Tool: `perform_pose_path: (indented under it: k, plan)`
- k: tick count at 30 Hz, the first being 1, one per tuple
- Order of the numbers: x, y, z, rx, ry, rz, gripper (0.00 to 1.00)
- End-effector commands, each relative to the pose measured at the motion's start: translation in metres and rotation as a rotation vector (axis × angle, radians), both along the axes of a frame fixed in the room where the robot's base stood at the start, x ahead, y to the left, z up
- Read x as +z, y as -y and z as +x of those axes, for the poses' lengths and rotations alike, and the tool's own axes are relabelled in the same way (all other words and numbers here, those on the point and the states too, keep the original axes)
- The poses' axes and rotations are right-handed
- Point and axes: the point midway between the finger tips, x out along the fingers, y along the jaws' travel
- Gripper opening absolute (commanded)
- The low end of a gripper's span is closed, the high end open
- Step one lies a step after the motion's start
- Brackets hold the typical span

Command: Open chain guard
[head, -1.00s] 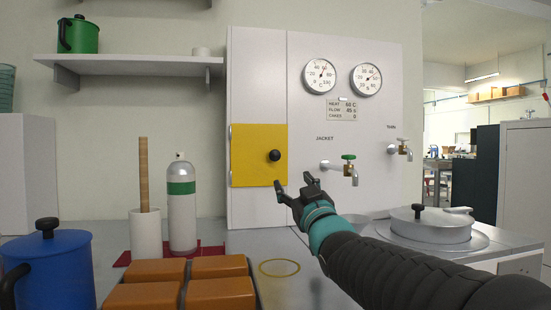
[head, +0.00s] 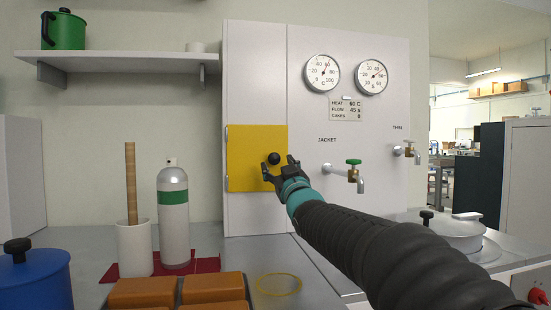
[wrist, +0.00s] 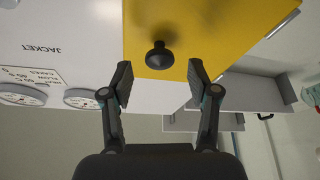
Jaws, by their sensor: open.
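The chain guard appears to be the yellow square panel (head: 245,160) on the pale cabinet front, lying flat against it. A round black knob (head: 274,158) stands out near its right edge. My gripper (head: 279,166) is open and empty just in front of the knob, its fingers overlapping the panel's right edge in the head view. In the wrist view the yellow panel (wrist: 205,35) fills the upper part, and the knob (wrist: 159,56) lies just beyond my open fingertips (wrist: 160,75), between them in the picture and apart from both.
Two gauges (head: 322,72) and a tap with a green handle (head: 353,163) are right of the panel. A white cylinder (head: 173,215), a pot holding a wooden rod (head: 135,248) and orange blocks (head: 142,292) stand below left. A shelf (head: 120,63) is upper left.

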Motion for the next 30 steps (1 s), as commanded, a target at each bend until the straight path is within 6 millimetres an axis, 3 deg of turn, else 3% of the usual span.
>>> perform_pose_path:
  k: [7,18,26,30]
  plan:
    - [0.01,-0.007,0.023,0.0,-0.001,0.0,0.6]
    - [0.011,-0.008,0.026,0.0,0.0,0.0,0.6]
    - [0.011,-0.008,0.026,0.0,0.0,0.0,0.0]
    - [0.011,-0.008,0.026,0.0,0.0,0.0,0.0]
